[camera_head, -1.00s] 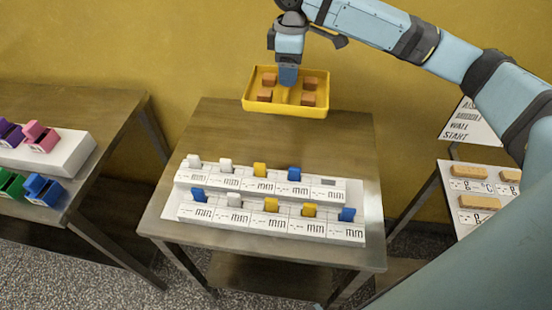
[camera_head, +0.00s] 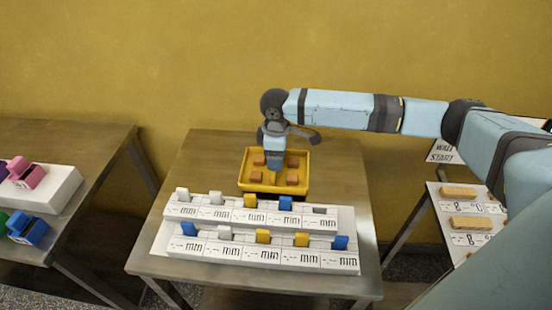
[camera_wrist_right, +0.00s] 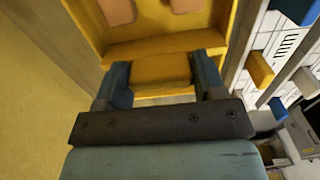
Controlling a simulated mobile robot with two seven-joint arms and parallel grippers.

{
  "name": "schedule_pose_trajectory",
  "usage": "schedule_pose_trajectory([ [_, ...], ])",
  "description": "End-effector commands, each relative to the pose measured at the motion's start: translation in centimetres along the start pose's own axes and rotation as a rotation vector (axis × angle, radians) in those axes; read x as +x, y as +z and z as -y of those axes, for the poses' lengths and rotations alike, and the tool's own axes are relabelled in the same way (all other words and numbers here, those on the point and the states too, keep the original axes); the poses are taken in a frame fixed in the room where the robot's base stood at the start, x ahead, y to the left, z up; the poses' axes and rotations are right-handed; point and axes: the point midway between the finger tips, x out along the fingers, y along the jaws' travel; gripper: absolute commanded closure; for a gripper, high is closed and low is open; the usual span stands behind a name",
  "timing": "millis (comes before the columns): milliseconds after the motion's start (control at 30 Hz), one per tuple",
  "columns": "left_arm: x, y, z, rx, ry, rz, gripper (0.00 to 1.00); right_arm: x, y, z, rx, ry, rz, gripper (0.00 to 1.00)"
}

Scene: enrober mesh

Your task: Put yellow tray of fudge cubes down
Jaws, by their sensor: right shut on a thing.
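The yellow tray (camera_head: 243,181) holds several brown fudge cubes (camera_head: 292,180). It is at the back of the middle table (camera_head: 205,150), behind the white labelled racks. It looks level and low over the tabletop; I cannot tell if it touches. My right gripper (camera_head: 275,163) comes down over the tray's middle. In the right wrist view the gripper (camera_wrist_right: 160,80) is shut on a yellow raised part of the tray (camera_wrist_right: 220,40), with a blue finger on each side. My left gripper is not in view.
Two white racks (camera_head: 262,257) with blue, white and yellow tabs fill the table's front. A left table (camera_head: 85,150) carries coloured pieces on a white block (camera_head: 60,190). A right table (camera_head: 430,200) holds tan blocks on labelled cards. The tabletop left of the tray is clear.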

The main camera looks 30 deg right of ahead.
Motion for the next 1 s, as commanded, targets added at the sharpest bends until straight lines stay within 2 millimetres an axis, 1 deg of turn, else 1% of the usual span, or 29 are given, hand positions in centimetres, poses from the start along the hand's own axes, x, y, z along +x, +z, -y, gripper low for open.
schedule_pose_trajectory([
  [33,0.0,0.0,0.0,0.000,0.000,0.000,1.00,0.8,0.0,0.0,0.001,-0.001,0.000,0.88],
  [100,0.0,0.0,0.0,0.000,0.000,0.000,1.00,1.5,0.0,0.0,0.000,0.001,0.000,0.88],
  [467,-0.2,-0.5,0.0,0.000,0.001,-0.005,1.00,1.8,-0.1,0.0,-0.001,0.001,-0.002,0.88],
  [500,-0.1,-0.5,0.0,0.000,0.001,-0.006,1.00,1.9,-0.1,0.0,-0.001,0.001,-0.001,0.27],
  [567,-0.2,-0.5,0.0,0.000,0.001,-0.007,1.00,1.9,0.0,0.0,-0.001,0.001,-0.001,0.14],
  [600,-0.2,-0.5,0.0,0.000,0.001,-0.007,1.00,1.9,0.0,0.0,-0.001,0.001,-0.001,0.11],
  [867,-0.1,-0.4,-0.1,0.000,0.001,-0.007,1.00,1.8,0.0,0.0,0.000,0.002,-0.001,0.11],
  [933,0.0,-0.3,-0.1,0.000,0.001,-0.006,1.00,1.4,0.0,-0.1,0.000,0.001,-0.001,0.11],
  [1000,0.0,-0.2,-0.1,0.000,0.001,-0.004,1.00,0.6,0.0,-0.1,0.001,0.001,-0.002,0.11],
])
